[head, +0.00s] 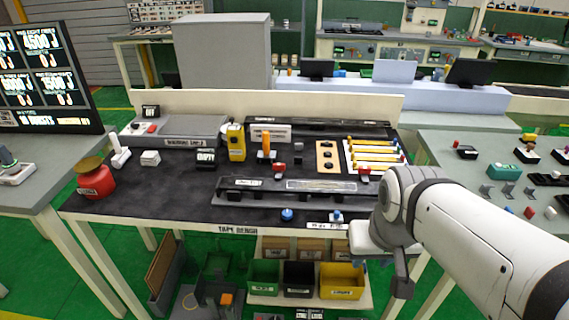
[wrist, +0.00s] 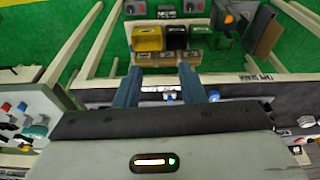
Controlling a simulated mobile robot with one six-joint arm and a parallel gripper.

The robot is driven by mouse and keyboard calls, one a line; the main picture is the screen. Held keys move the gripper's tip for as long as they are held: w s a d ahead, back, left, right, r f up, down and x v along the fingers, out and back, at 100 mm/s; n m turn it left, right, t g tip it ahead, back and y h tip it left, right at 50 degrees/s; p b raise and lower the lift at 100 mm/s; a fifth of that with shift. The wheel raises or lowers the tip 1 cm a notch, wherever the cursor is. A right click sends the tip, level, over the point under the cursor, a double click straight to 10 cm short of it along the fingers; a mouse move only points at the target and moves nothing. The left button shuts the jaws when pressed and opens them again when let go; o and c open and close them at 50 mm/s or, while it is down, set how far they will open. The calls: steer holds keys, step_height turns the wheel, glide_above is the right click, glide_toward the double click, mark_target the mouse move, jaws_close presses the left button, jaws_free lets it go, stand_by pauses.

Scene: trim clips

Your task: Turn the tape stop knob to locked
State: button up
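A small blue knob (head: 337,216) sits by a white label plate (head: 322,226) at the front edge of the dark workbench. I cannot read the label or tell which way the knob points. A second, rounder blue knob (head: 287,214) stands to its left. My gripper (wrist: 160,74) shows two blue-grey fingers set apart with nothing held. In the wrist view a blue knob (wrist: 170,97) and a white label strip show in the gap between the fingers, seemingly beyond them. In the head view my gripper is just right of the label, its fingertips not clear.
A dark rail fixture (head: 290,192) lies behind the knobs. Yellow clips (head: 375,155) lie on a rack at the back right. A red jar (head: 95,180) stands at the left. Green, black and yellow bins (head: 342,282) sit under the bench front.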

steer(key=shift+s+d, duration=0.1)
steer(key=shift+o, duration=1.5)
steer(key=w+a+r+m, duration=0.1)
steer(key=w+a+m, duration=0.1)
steer(key=w, duration=0.7)
steer(key=shift+a+m+g, duration=0.25)
steer(key=shift+m+g, duration=0.15)
steer(key=m+g, duration=0.2)
steer(key=m, duration=0.5)
glide_above(287, 213)
step_height(287, 213, down, 8)
steer(key=shift+f, duration=0.1)
steer(key=shift+a+f, duration=0.1)
steer(key=shift+f, duration=0.2)
step_height(287, 213, down, 7)
steer(key=shift+f, duration=0.15)
steer(key=shift+c, duration=0.5)
